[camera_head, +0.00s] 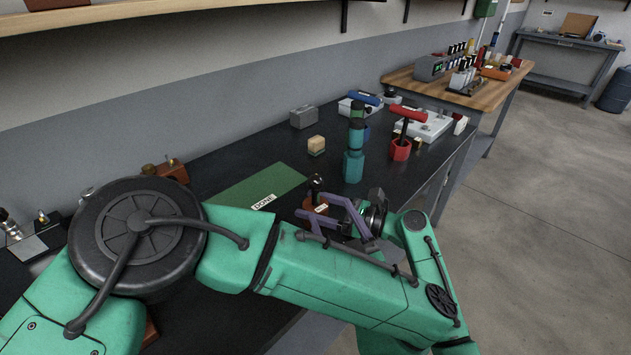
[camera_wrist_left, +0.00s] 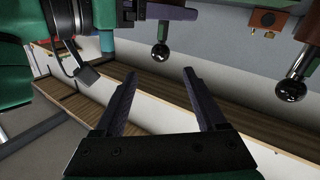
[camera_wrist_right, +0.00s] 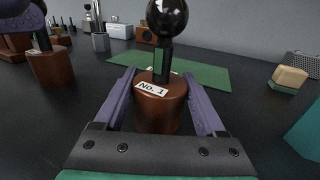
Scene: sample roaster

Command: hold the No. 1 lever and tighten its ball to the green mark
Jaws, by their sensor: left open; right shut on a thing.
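The No. 1 lever has a brown base (camera_wrist_right: 160,105) with a white label, a dark upright stem (camera_wrist_right: 163,60) and a glossy black ball (camera_wrist_right: 168,17) on top. In the head view, its ball (camera_head: 316,180) stands near the front of the dark bench. My right gripper (camera_head: 315,206) is shut around the base, one purple finger on each side. My left gripper (camera_wrist_left: 159,73) is open and empty; my green arm hides it in the head view. The left wrist view appears inverted and shows a ball (camera_wrist_left: 160,51) beyond the open fingers.
A green mat (camera_head: 245,190) marked DONE lies behind the lever. A teal bottle (camera_head: 353,166) stands to the right, with a wooden block (camera_head: 316,144) behind. Another brown base (camera_wrist_right: 50,67) stands left in the right wrist view. A red-handled tool (camera_head: 400,148) is farther right.

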